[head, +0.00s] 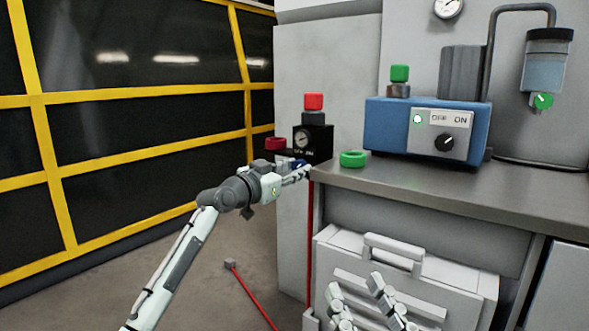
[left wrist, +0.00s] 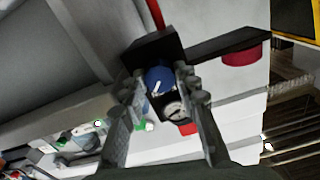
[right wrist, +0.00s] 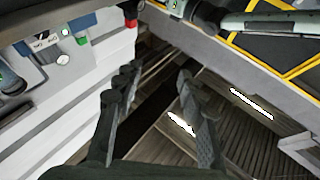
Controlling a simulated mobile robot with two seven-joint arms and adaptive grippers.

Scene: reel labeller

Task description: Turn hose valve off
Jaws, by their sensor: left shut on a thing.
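The hose valve has a blue knob (head: 298,163) at the left front corner of the grey bench, below a black regulator block (head: 318,142) with a gauge. In the left wrist view the blue knob (left wrist: 159,76) carries a white pointer mark and sits between the fingertips. My left gripper (head: 300,173) is shut on this knob; its fingers partly cover it in the head view. A red hose (head: 310,235) hangs down just below the valve. My right gripper (head: 362,290) is open and empty in front of the drawer unit; its spread fingers (right wrist: 158,80) also show in the right wrist view.
A red knob (head: 314,101) tops the regulator, with a dark red knob (head: 276,143) at its left. A yellow-framed barrier (head: 140,98) runs along the left.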

